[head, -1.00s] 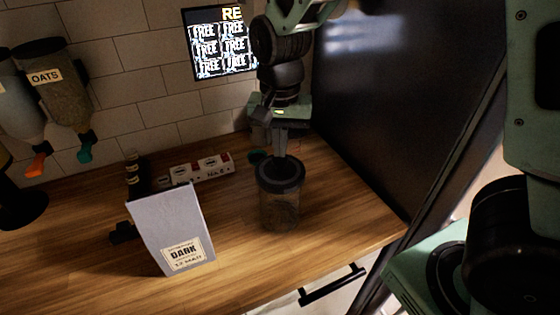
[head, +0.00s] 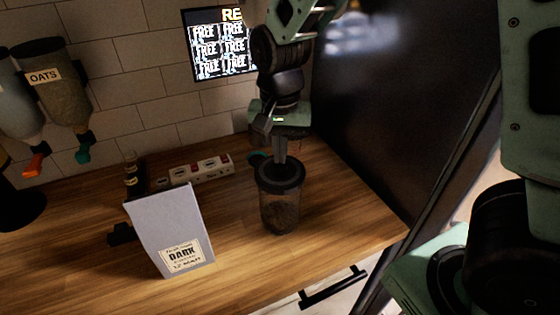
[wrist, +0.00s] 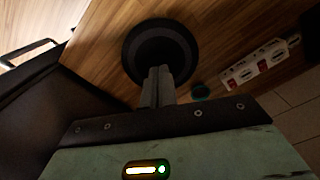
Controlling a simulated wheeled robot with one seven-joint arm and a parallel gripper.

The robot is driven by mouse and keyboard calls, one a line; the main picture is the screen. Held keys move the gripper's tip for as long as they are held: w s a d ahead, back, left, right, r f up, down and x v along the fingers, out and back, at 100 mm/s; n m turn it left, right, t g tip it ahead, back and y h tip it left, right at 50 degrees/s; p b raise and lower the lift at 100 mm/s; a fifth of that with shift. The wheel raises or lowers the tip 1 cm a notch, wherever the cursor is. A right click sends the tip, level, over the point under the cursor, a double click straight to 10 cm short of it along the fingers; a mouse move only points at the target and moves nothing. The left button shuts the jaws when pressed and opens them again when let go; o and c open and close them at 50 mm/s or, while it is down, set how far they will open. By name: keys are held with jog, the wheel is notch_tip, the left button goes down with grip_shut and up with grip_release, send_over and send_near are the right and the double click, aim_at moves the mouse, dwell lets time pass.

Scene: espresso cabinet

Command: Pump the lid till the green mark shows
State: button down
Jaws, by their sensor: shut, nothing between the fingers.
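A clear canister (head: 281,212) with dark contents stands upright on the wooden counter, with a round black lid (head: 294,174) on top. In the wrist view the lid (wrist: 178,50) is seen from above as a dark disc with a lighter inner ring. My gripper (head: 281,160) points down with its fingers shut and empty, the tips at the middle of the lid. In the wrist view the gripper's fingertips (wrist: 156,72) overlap the lid's near part. Whether they press on it or hover just above, I cannot tell. No green mark shows on the lid; the fingers hide part of its top.
A grey-white bag labelled DARK (head: 172,228) stands left of the canister. A power strip (head: 203,169) lies behind, near the tiled wall. A dark panel (head: 390,110) rises at the right. Dispensers, one labelled OATS (head: 60,95), hang at the left. The counter front is clear.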

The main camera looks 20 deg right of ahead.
notch_tip(320, 180, up, 7)
jog(key=p, duration=0.6)
jog(key=shift+p, duration=0.4)
dwell(0.7)
notch_tip(320, 180, down, 4)
jog(key=n+b, duration=0.1)
jog(key=n, duration=1.7)
jog(key=shift+f, duration=0.2)
